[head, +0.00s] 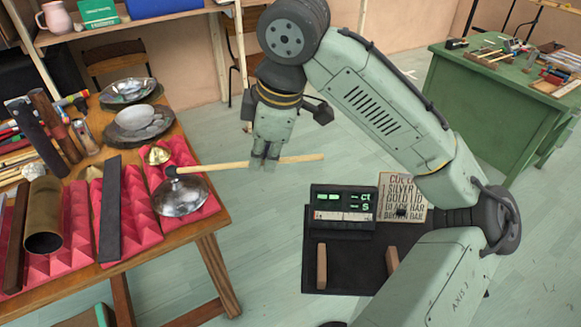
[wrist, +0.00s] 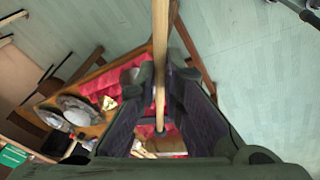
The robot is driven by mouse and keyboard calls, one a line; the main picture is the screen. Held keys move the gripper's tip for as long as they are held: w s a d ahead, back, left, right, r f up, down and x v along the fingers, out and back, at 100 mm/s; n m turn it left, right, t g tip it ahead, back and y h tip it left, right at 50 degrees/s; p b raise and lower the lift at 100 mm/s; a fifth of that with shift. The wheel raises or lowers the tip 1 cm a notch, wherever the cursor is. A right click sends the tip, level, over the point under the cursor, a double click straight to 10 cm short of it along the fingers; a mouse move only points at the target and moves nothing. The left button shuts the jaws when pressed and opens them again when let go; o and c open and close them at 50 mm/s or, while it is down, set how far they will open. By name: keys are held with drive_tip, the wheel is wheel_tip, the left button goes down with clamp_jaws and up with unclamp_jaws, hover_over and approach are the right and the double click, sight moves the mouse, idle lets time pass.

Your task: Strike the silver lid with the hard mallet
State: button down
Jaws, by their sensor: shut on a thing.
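The silver lid (head: 180,199) is a shiny dome on red pyramid foam at the table's right end. My gripper (head: 265,163) is shut on the wooden handle of the hard mallet (head: 225,165), right of the lid and beyond the table edge. The handle lies nearly level and points left, its small dark head (head: 171,172) showing at the lid's upper edge. Whether the head touches the lid or is above it, I cannot tell. In the wrist view the mallet handle (wrist: 160,60) runs between the fingers, which hide much of the foam.
A small gold lid (head: 157,155) is just behind the silver lid. A black bar (head: 110,210) and a brown tube (head: 44,215) lie to the left. Two metal dishes stand farther back. A sign (head: 400,196) and a display box (head: 342,208) are at lower right.

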drive_tip(key=shift+w+a+r, duration=0.15)
drive_tip(key=shift+w+a, duration=0.3)
drive_tip(key=shift+w, duration=0.2)
drive_tip(key=b+x, duration=0.2)
drive_tip(key=x, duration=0.3)
drive_tip(key=shift+w+d, duration=0.1)
drive_tip(key=shift+w, duration=0.05)
wheel_tip(320, 180, down, 5)
drive_tip(key=w+a+h, duration=0.1)
drive_tip(key=a+h, duration=0.1)
drive_tip(key=a, duration=0.1)
wheel_tip(320, 180, up, 6)
drive_tip(key=s+d+p, duration=0.1)
drive_tip(key=p, duration=0.3)
